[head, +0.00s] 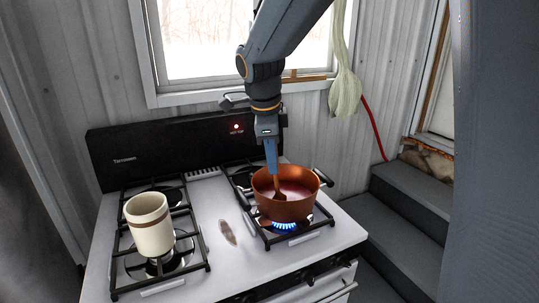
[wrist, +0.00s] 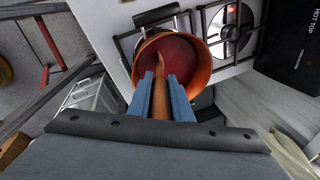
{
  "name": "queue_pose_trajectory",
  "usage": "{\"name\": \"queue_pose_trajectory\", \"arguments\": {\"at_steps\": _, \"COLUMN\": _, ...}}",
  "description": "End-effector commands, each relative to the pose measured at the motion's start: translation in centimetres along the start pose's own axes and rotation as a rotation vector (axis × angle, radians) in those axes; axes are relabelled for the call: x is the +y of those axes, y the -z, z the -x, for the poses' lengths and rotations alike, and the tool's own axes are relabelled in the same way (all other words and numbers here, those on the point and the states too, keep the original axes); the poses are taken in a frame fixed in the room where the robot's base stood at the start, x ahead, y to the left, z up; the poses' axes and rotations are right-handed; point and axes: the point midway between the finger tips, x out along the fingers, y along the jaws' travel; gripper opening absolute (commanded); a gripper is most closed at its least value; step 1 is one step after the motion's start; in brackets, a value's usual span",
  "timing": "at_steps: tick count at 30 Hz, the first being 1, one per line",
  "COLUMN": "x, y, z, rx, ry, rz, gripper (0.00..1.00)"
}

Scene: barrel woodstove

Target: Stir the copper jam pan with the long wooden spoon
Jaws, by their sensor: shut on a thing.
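The copper jam pan (head: 290,210) stands upright on the front right burner, with dark red jam in it and a blue flame (head: 285,226) under it. My gripper (head: 271,165) is above the pan, pointing down. It is shut on the handle of the long wooden spoon (head: 279,192), whose lower end is inside the pan. In the wrist view the spoon (wrist: 160,68) runs from between my blue fingers (wrist: 160,95) into the jam (wrist: 178,58), inside the copper rim. The tip of the spoon is hidden in the jam.
A cream crock with a brown band (head: 149,228) stands on the left of the white stove (head: 215,255). A brown mark or small object (head: 227,233) lies between the burners. The black back panel (head: 150,145) rises behind. Grey steps (head: 405,235) are at the right.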

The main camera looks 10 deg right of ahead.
Motion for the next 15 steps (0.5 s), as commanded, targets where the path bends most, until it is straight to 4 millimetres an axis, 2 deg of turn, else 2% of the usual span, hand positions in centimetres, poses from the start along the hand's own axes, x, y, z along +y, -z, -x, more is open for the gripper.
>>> {"name": "queue_pose_trajectory", "arguments": {"at_steps": 4, "x": 0.9, "y": 1.1, "z": 0.2, "rx": 0.0, "ry": 0.001, "rz": -0.001, "gripper": 0.0}}
{"name": "queue_pose_trajectory", "arguments": {"at_steps": 11, "x": 0.7, "y": 3.2, "z": -0.1, "rx": 0.0, "ry": 0.0, "rz": -0.002, "gripper": 0.0}}
{"name": "queue_pose_trajectory", "arguments": {"at_steps": 15, "x": -0.1, "y": 4.0, "z": -0.5, "rx": 0.0, "ry": -0.001, "rz": -0.002, "gripper": 0.0}}
